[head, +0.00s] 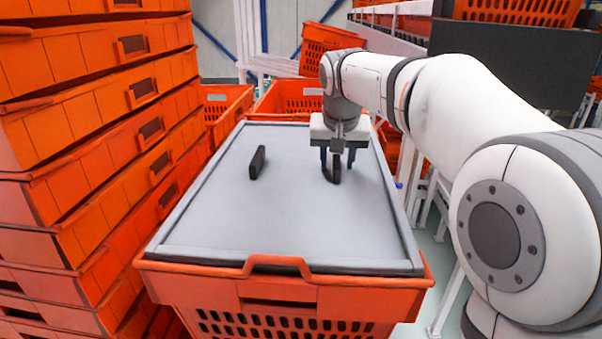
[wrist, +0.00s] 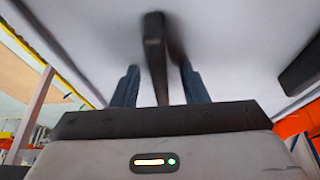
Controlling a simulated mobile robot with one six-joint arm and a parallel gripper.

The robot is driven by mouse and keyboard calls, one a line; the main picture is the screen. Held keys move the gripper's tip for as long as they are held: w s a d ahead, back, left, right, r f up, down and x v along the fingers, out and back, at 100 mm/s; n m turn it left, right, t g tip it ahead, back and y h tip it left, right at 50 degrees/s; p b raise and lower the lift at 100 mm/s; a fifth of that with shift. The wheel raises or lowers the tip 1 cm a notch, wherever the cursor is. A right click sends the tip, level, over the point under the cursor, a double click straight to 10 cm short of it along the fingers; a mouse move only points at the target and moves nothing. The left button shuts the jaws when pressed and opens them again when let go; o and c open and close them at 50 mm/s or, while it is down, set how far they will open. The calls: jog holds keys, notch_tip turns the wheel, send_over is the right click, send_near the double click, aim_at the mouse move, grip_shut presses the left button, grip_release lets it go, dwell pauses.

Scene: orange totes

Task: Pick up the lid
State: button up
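The grey lid (head: 225,215) lies flat on an orange tote (head: 290,300) in the head view, and its surface fills the upper part of the wrist view (wrist: 90,30). Two dark upright handles stand on it. The left handle (head: 257,162) is free; a dark bar at the right edge of the wrist view (wrist: 303,68) looks like it. My gripper (head: 337,160) is over the right handle (head: 336,173). In the wrist view its two blue-grey fingers (wrist: 160,85) stand on either side of this handle (wrist: 154,45), with narrow gaps showing. The gripper is open.
A tall stack of orange crates (head: 90,150) stands close along the left side. More orange totes (head: 290,97) are behind the lid. A dark panel (head: 515,65) and white racks are at the right and back. The lid's front half is clear.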

jog(key=shift+c, duration=0.3)
grip_shut()
jog(key=shift+r, duration=0.1)
dwell(0.4)
